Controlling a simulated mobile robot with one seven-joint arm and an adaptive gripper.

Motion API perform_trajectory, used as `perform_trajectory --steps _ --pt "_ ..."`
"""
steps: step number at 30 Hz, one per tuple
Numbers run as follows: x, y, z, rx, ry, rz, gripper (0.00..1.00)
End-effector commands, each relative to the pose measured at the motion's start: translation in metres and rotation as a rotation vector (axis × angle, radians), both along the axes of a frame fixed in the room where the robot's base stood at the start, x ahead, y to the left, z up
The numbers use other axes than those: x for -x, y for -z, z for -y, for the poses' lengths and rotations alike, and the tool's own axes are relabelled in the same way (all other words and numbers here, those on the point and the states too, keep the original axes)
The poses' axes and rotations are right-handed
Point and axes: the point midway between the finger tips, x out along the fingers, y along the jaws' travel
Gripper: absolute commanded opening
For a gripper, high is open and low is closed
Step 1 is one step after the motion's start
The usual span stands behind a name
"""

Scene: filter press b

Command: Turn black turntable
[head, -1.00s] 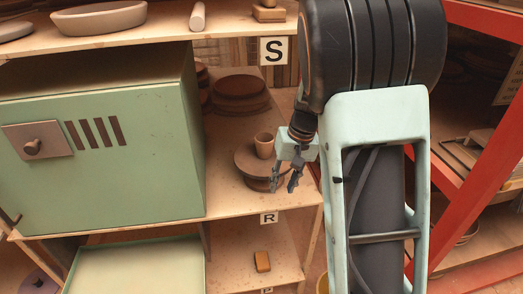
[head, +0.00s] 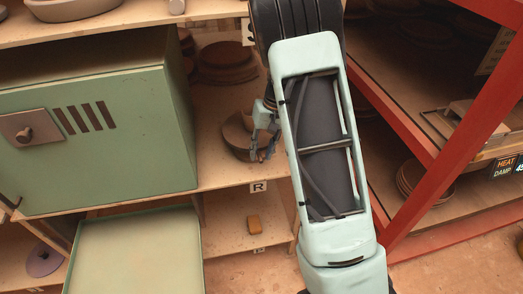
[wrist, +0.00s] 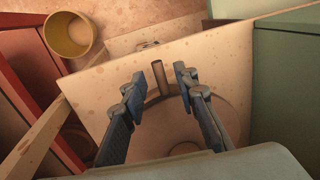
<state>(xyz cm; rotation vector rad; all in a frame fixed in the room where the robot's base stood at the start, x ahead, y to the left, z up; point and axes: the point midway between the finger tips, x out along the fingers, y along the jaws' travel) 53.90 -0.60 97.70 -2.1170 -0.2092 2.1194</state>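A round brown turntable (head: 236,150) stands on the middle shelf, right of the green cabinet; it looks brown rather than black. My gripper (head: 266,150) is at the turntable's right side in the head view. In the wrist view my gripper (wrist: 158,84) is open, its fingers apart. A short upright brown peg (wrist: 160,77) shows between the fingertips, with a visible gap to them. The pale round turntable top (wrist: 225,112) lies below and behind the fingers. Contact cannot be told.
The green cabinet (head: 100,130) fills the left. A red frame (head: 420,185) stands at the right. Stacked brown discs (head: 225,62) sit behind the turntable. A yellow bucket (wrist: 70,34) shows in the wrist view.

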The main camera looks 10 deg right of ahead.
Motion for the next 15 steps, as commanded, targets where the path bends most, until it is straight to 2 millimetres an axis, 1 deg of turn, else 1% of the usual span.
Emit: perform_trajectory --steps 8,11,15 --pt "-0.0002 0.0026 -0.0007 0.000 0.000 0.001 0.27" --pt "-0.0002 0.0024 -0.0007 0.000 0.000 0.001 0.18" --pt "-0.0002 0.0023 -0.0007 0.000 0.000 0.001 0.03"
